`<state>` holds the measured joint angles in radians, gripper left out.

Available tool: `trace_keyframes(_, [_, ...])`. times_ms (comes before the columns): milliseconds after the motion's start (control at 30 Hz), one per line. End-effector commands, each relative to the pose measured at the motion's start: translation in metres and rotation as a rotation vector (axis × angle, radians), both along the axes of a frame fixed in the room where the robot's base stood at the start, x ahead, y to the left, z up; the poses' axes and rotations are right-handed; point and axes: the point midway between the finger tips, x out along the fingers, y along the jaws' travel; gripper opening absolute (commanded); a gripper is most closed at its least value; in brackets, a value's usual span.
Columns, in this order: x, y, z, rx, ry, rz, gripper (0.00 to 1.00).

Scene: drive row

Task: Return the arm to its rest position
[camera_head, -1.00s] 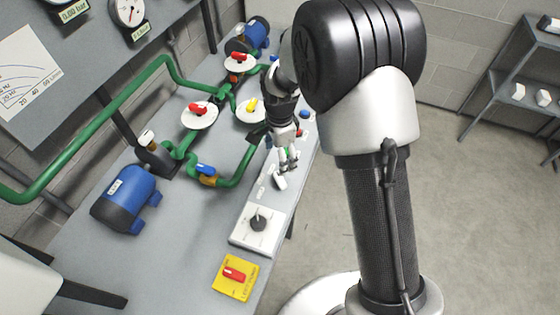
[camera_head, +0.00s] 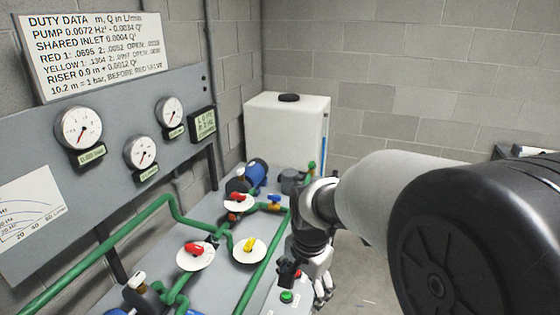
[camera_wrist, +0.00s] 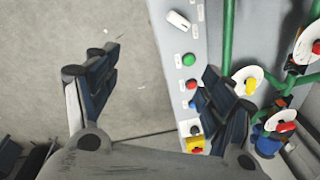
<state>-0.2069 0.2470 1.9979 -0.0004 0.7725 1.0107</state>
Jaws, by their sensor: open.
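My gripper (camera_head: 322,288) hangs fingers-down at the right edge of the bench in the head view, below my wrist links. The left finger shows against the bare floor, the right finger against the bench-edge control strip (camera_wrist: 182,38). Whether the right finger touches the strip cannot be told. My white and black arm links fill the right of the head view.
The bench carries green pipes (camera_head: 150,215), a red-handled valve (camera_head: 194,248), a yellow-handled valve (camera_head: 249,246) and a blue pump (camera_head: 256,172). A green button (camera_wrist: 189,60) sits on the strip. A white tank (camera_head: 287,130) stands behind. Open floor (camera_wrist: 130,95) lies beside the bench.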

Motion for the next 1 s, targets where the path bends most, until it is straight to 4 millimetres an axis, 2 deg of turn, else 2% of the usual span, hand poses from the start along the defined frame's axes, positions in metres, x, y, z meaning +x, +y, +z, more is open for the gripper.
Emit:
trace_keyframes(33, [-0.015,-0.011,0.023,-0.004,-0.033,0.055,0.75])
trace_keyframes(100, [-0.036,-0.025,0.047,-0.016,-0.065,0.140,0.75])
trace_keyframes(300, [-0.104,-0.057,0.093,-0.076,-0.159,0.384,0.75])
trace_keyframes(500, [-0.170,-0.079,0.109,-0.161,-0.239,0.607,0.75])
trace_keyframes(600, [-0.192,-0.085,0.109,-0.197,-0.261,0.687,0.75])
trace_keyframes(767, [-0.210,-0.089,0.106,-0.231,-0.278,0.760,0.75])
trace_keyframes(1000, [-0.213,-0.090,0.106,-0.237,-0.279,0.773,0.75])
